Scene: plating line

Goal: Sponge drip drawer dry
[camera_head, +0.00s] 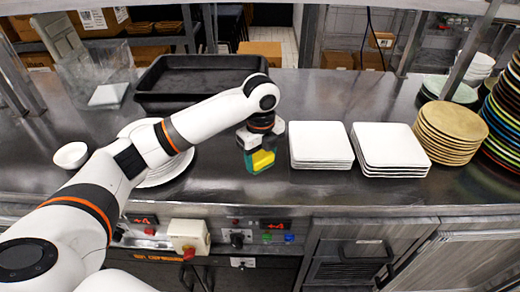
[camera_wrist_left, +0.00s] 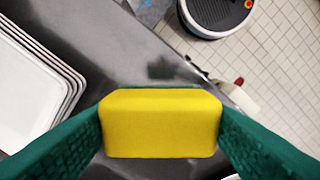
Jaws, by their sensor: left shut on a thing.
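My left gripper (camera_head: 262,163) is shut on a yellow sponge (camera_head: 263,160). It holds the sponge near the counter's front edge, just left of the white square plates. In the left wrist view the sponge (camera_wrist_left: 160,125) sits between the green textured fingers of the left gripper (camera_wrist_left: 160,130), with a thin green edge at its top. A dark slotted front (camera_head: 345,266) is set in the cabinet below the counter, to the right. I cannot tell whether it is the drip drawer. No open drawer shows. My right gripper is not in view.
White square plates (camera_head: 320,145) stand in two stacks right of the gripper. Tan plates (camera_head: 452,122) and a tall coloured stack (camera_head: 506,110) are farther right. Round white plates (camera_head: 165,172) and a bowl (camera_head: 70,155) are left. A black tray (camera_head: 158,101) lies behind.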

